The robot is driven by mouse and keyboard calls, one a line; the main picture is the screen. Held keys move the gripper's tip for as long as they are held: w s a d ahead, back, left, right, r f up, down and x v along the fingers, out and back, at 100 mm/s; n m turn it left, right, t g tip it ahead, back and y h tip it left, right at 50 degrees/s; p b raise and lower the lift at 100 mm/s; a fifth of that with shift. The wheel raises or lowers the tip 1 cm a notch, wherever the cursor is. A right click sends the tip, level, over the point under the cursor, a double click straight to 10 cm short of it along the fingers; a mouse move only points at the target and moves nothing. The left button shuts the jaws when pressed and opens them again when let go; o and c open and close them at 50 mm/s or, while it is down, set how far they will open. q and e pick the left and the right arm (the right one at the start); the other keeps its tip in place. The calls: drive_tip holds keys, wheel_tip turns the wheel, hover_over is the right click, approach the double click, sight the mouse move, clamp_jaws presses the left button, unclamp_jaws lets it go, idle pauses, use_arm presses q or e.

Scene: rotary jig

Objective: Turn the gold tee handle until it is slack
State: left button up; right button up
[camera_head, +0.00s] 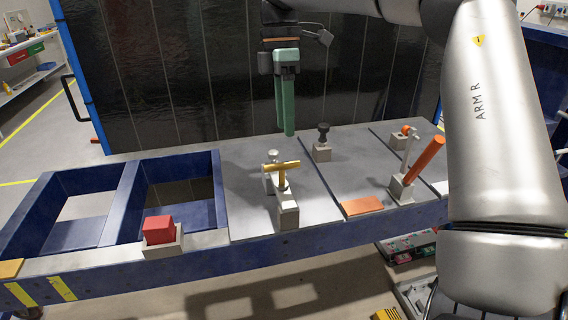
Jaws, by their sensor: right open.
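The gold tee handle (284,165) sits on top of a short post on a light grey block (288,214) near the front of the grey bench plate. Its bar lies roughly level, left to right in the picture. A silvery round-headed part stands just behind it to the left. My right gripper (286,132) has green fingers pointing down and is open and empty. It hangs above and behind the tee handle, apart from it. My left gripper is not in view.
A black knob (323,132) stands on a block behind and right of the handle. An orange lever (428,158) leans at the right. A red block (158,230) sits at the front left. Open bays (130,195) fill the bench's left side. A dark panel (170,70) stands behind.

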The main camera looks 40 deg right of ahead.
sight(287, 165)
drive_tip(key=f, duration=0.3)
drive_tip(key=s+f, duration=0.1)
drive_tip(key=f, duration=0.2)
drive_tip(key=a+f, duration=0.1)
drive_tip(key=f, duration=0.2)
drive_tip(key=shift+s+f, duration=0.25)
drive_tip(key=shift+f, duration=0.05)
clamp_jaws()
